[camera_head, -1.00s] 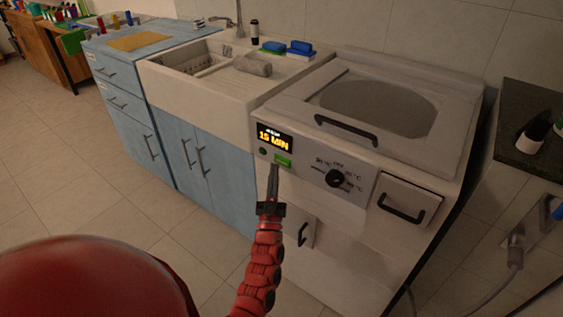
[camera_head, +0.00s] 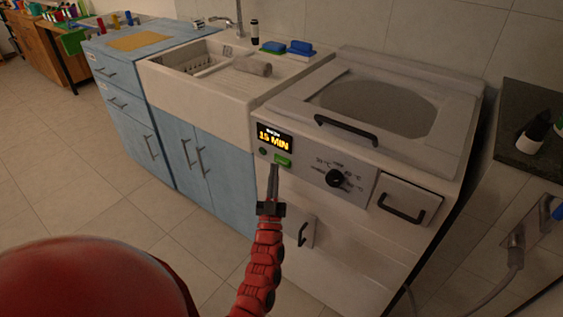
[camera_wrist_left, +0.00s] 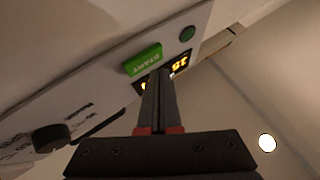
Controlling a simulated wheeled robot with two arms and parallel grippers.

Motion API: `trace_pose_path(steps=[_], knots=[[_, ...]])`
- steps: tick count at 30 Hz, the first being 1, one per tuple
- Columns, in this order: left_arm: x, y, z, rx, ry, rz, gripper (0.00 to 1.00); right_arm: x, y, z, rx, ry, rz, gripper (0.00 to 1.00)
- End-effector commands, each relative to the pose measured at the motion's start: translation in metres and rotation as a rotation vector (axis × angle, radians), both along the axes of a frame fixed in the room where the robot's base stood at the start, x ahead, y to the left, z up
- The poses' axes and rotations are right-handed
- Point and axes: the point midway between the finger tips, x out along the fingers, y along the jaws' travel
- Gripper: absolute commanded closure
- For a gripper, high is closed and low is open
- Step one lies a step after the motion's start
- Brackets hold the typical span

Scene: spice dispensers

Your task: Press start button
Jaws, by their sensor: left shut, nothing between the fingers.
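The green start button (camera_head: 283,160) is on the front panel of a white top-lidded machine (camera_head: 400,157), just below a display (camera_head: 271,138) reading 15 MIN. In the left wrist view the button (camera_wrist_left: 143,59) shows the word START. My left gripper (camera_head: 274,168) is shut and empty, pointing up at the panel just below and left of the button. In the left wrist view the shut fingers (camera_wrist_left: 160,75) overlap the display (camera_wrist_left: 181,65), to the right of the button. I cannot tell whether the tips touch the panel. My right gripper is not in view.
A small round dark green button (camera_head: 262,151) is left of the start button. A white sink (camera_head: 190,75) adjoins on the left, and a dark counter (camera_head: 515,140) stands at right.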

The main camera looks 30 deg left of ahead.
Motion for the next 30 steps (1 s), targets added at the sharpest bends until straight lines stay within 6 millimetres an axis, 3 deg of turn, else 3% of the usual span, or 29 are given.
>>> trace_pose_path(steps=[30], knots=[[0.01, -0.001, 0.001, 0.0, -0.001, -0.001, 1.0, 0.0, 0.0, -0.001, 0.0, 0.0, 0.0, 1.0]])
